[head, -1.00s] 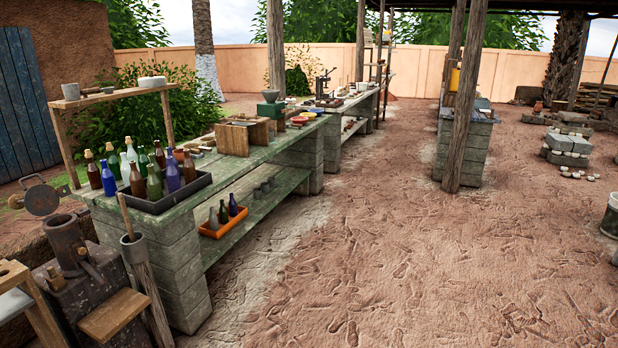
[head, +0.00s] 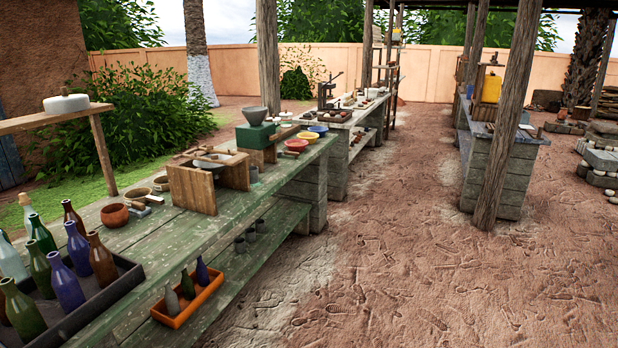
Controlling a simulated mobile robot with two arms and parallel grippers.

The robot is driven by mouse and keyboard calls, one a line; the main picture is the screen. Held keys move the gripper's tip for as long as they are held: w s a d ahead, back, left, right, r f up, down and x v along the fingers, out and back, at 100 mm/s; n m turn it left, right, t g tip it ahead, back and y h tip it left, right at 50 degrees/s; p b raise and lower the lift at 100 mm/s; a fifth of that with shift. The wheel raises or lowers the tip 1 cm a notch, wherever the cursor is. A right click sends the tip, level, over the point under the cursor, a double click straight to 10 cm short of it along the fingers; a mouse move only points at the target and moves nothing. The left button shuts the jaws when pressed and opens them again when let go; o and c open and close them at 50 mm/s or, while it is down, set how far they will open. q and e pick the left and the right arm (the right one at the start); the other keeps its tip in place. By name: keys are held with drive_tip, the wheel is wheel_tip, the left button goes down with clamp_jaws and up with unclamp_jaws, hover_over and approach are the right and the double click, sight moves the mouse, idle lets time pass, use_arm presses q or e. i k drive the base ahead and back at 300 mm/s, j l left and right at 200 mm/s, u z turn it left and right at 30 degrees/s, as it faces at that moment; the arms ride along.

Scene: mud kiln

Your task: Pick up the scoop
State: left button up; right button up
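I cannot make out a scoop for certain. A wooden box (head: 190,188) stands on the green workbench (head: 150,235), left of centre. A grey, pan-like thing (head: 208,164) and thin wooden pieces lie at its top; they are too small to identify. Small bowls (head: 115,215) and wooden bits lie on the bench just left of the box. Neither of my grippers is in view.
A black tray (head: 100,305) of bottles is at the near left. An orange tray (head: 190,305) with small bottles sits on the lower shelf. A post (head: 508,120) stands by the right bench (head: 495,175). The dirt floor (head: 390,260) between is open.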

sight(286, 154)
drive_tip(key=i+u, duration=0.1)
drive_tip(key=i, duration=0.65)
drive_tip(key=i+l+u, duration=0.1)
drive_tip(key=i, duration=0.6)
drive_tip(key=i+l, duration=0.2)
drive_tip(key=i, duration=0.55)
drive_tip(key=u, duration=0.05)
